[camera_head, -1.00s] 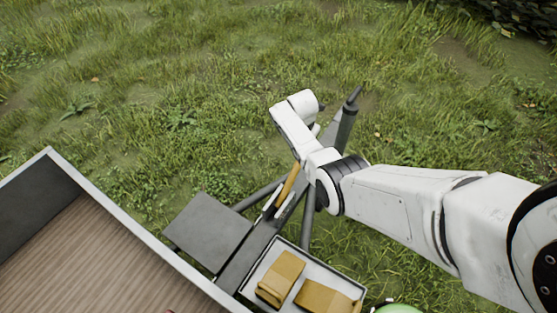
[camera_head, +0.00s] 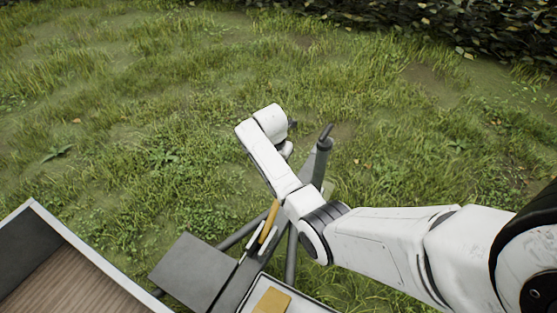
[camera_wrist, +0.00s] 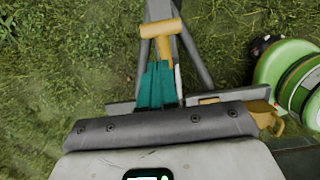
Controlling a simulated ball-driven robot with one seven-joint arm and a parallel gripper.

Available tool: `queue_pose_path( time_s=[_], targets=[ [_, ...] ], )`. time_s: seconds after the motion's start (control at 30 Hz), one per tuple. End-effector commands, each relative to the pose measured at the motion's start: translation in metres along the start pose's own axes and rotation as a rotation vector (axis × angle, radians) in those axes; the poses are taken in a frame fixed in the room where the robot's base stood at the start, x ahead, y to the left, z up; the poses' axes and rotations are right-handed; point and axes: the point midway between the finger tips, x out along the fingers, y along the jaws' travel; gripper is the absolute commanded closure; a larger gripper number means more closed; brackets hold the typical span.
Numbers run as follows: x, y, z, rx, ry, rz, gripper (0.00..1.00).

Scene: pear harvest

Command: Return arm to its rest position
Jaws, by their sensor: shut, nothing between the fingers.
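My arm reaches in from the right in the head view, with its white forearm bent over the stand. Its far white end (camera_head: 270,124) is above the grass, and my gripper cannot be made out there. In the wrist view my gripper (camera_wrist: 159,66) shows as teal fingers side by side, shut and empty. Their tips overlap the handle of a yellow-handled tool (camera_wrist: 161,30) in the picture; I cannot tell whether they touch. The tool's yellow handle (camera_head: 269,220) also shows in the head view, beside the arm's elbow.
A wood-floored bin (camera_head: 65,285) is at lower left. A dark flat plate (camera_head: 193,272) and a tray (camera_head: 316,303) with a tan item adjoin the grey stand (camera_head: 322,160). A green round object (camera_wrist: 285,75) is right in the wrist view. Grass beyond is open; a hedge (camera_head: 450,22) lines the back.

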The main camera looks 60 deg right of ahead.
Motion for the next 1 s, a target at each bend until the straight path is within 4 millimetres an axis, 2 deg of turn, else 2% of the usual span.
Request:
queue_pose_path(
  time_s=[0.17,0.77,0.87,0.97,1.0],
  targets=[
    [-0.007,0.0,0.0,-0.001,0.0,-0.001,1.0],
    [-0.007,0.0,0.0,-0.001,0.0,0.0,1.0],
    [-0.003,-0.002,-0.013,0.037,0.007,0.003,1.0],
    [0.002,-0.007,-0.045,0.144,0.022,0.014,1.0],
    [0.004,-0.011,-0.061,0.205,0.031,0.019,1.0]
  ],
)
